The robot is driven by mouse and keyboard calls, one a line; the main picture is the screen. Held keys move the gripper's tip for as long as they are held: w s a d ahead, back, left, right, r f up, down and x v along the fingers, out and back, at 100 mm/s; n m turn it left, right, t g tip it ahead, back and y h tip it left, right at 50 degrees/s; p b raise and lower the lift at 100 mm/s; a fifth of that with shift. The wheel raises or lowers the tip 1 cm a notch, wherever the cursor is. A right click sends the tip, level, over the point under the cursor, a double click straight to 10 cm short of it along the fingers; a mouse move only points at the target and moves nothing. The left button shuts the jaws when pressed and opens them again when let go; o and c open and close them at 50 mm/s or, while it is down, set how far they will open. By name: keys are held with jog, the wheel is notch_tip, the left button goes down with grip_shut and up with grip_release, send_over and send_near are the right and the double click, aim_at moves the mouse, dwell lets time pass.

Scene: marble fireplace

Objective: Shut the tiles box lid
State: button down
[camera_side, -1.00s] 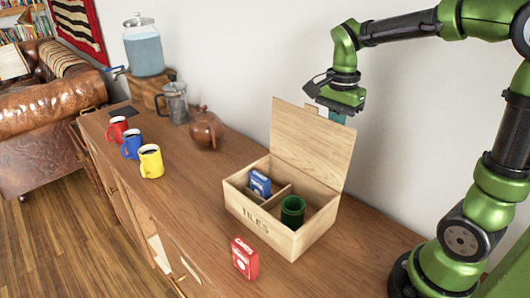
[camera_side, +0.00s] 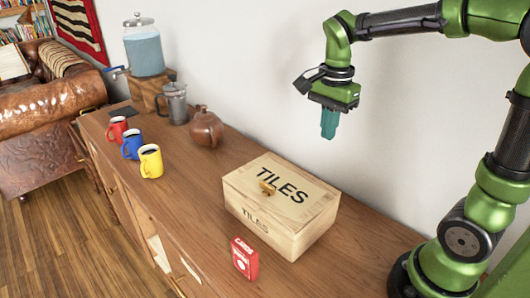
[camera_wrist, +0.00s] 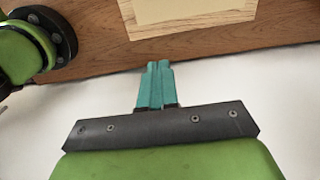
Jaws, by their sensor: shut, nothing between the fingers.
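The wooden tiles box (camera_side: 270,228) stands on the sideboard with its lid (camera_side: 283,192) down flat over the top. The inside of the box is hidden. My gripper (camera_side: 328,136) is shut and empty, with teal fingers pointing down, above and behind the right back part of the box and apart from it. In the wrist view the shut fingers (camera_wrist: 158,66) show in the middle, with part of the box (camera_wrist: 190,12) at the top edge.
A red card pack (camera_side: 244,258) stands in front of the box. Red, blue and yellow mugs (camera_side: 151,162), a brown teapot (camera_side: 206,128), a French press (camera_side: 174,102) and a water dispenser (camera_side: 144,50) stand to the left. The wall is close behind the box.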

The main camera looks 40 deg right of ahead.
notch_tip(320, 180, up, 7)
jog(key=shift+r, duration=0.15)
dwell(0.4)
dwell(1.1)
jog(key=s+a+f+n+t+y, duration=0.2)
jog(key=s+a+f+n+t, duration=0.4)
jog(key=n, duration=0.8)
jog(key=shift+s+a+t, duration=0.2)
jog(key=shift+s+t, duration=0.4)
jog(key=shift+s, duration=0.6)
